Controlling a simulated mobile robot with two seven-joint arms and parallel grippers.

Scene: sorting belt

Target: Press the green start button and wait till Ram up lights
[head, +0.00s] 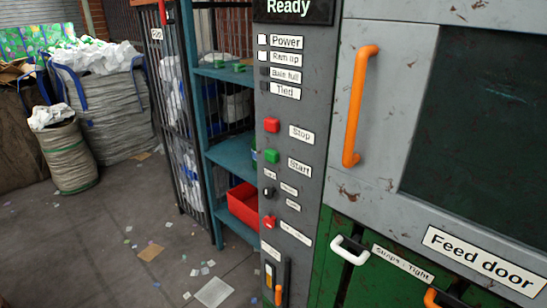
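The green start button (271,156) is on the grey control panel (300,115), with a "Start" label to its right. Nothing touches it. The display (290,8) at the top of the panel reads "Ready". The Ram up lamp (262,56) looks white and bright, like the Power lamp (262,40) above it. The Bale full lamp (264,72) and the Tied lamp (264,87) are dark. Neither of my grippers is in view.
A red stop button (271,125) is above the start button. An orange handle (362,105) sticks out on the right, above the Feed door label (483,262). Blue shelves (232,155) hold a red bin (243,204). Sacks (70,155) stand left; paper scraps litter the floor.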

